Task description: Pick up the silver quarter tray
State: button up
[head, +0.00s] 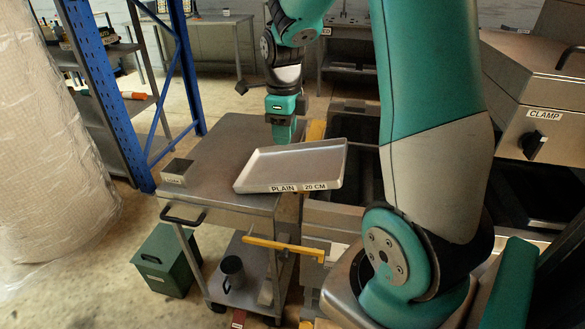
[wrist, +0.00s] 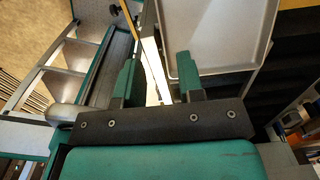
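The silver tray (head: 293,164) is shallow and rectangular, with a front label reading "PLAIN 20 CM". It lies at the right side of the metal cart's top (head: 225,150) and reaches past its right edge. My gripper (head: 284,136) points down at the tray's far edge. In the wrist view the tray (wrist: 222,35) fills the upper right, and my gripper (wrist: 158,68) is open. The right finger overlaps the tray's interior and the left finger is outside its side wall. I cannot tell whether either finger touches it.
A small labelled metal box (head: 176,171) stands on the cart's left side. A dark mug (head: 232,272) is on its lower shelf. A green box (head: 166,262) is on the floor. A machine labelled "CLAMP" (head: 540,95) stands at right. A blue-post rack (head: 105,90) is behind left.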

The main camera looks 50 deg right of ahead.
send_over(284, 184)
jog(key=f, duration=0.9)
jog(key=shift+d+f, duration=0.2)
jog(key=shift+f, duration=0.05)
jog(key=shift+a+f+p, duration=0.15)
jog(key=shift+f+p, duration=0.15)
jog(key=shift+f, duration=2.4)
grip_shut()
